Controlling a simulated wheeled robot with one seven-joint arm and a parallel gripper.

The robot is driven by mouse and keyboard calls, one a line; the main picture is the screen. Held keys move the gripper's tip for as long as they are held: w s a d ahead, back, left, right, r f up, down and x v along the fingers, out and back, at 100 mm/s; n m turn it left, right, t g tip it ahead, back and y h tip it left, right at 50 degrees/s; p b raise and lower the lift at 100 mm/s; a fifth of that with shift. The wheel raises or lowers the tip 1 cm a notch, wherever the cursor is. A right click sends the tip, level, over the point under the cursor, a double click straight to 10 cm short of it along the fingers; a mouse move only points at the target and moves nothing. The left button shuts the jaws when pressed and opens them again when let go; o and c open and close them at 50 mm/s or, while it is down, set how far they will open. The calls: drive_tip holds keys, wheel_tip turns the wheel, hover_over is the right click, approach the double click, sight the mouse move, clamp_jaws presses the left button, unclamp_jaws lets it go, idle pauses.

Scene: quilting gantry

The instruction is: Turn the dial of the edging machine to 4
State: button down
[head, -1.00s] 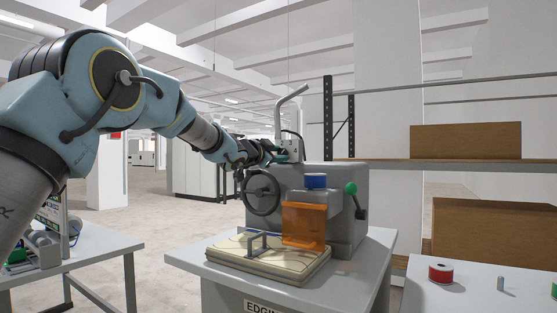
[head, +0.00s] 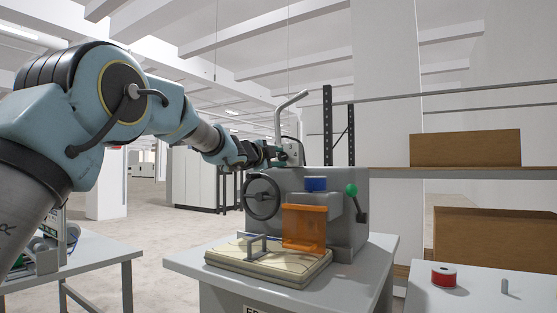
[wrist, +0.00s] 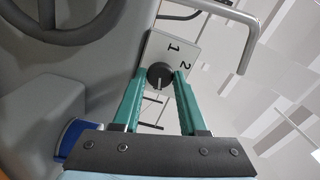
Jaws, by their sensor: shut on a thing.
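The grey edging machine (head: 345,185) stands on a table. My gripper (wrist: 160,82), with green fingers, is shut on the dial, one fingertip on each side. In the head view my gripper (head: 272,153) reaches the plate at the machine's top left.
A bent grey bar (head: 279,120) rises close by my gripper. A red spool (head: 444,275) stands on the right table.

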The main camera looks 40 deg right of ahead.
idle(0.3)
drive_tip(key=shift+c, duration=2.3)
unclamp_jaws()
drive_tip(key=b+v, duration=0.3)
drive_tip(key=v, duration=0.7)
drive_tip(key=shift+a, duration=0.35)
